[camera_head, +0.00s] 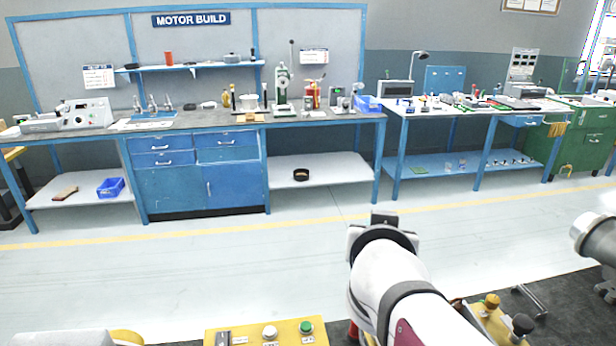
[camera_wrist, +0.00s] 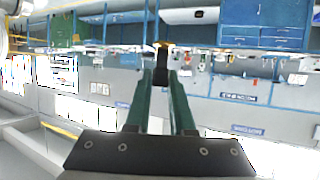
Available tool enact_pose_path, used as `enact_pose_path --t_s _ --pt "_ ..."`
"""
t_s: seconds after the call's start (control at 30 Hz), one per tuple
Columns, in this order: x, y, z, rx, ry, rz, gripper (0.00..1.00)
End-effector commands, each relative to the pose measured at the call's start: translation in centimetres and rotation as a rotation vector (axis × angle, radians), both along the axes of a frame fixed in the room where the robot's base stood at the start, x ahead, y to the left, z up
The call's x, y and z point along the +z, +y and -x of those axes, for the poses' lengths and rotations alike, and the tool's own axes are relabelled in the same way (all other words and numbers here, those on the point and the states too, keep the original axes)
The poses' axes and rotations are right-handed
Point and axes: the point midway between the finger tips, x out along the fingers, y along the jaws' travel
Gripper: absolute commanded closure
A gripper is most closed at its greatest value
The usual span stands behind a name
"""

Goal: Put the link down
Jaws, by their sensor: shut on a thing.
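My gripper (camera_wrist: 161,72) shows in the wrist view, with two long green fingers reaching away from a dark palm. The fingertips are shut on a small dark piece, the link (camera_wrist: 161,66), with a yellowish-brown bit at its far end. Its full shape is hard to make out. The link is held up, with the room behind it and no surface seen touching it. The wrist view shows the room upside down. In the head view my arm reaches away from the lower right, and the fingers and the link are hidden there.
A yellow panel (camera_head: 248,334) with buttons is at the bottom, near a dark mat (camera_head: 562,312) at the right. Across open floor (camera_head: 190,275) stands a long blue workbench (camera_head: 200,132). A second blue table (camera_head: 425,111) and a green cabinet (camera_head: 588,140) are to its right.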

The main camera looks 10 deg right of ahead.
Motion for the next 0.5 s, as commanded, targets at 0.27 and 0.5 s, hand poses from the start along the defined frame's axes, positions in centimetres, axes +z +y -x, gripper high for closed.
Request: enact_pose_path --t_s 0.27,0.5 --pt "0.0 -1.2 -4.9 0.218 -0.015 0.009 1.0" --pt "-2.5 -8.1 -9.5 0.386 -0.001 -0.002 1.0"
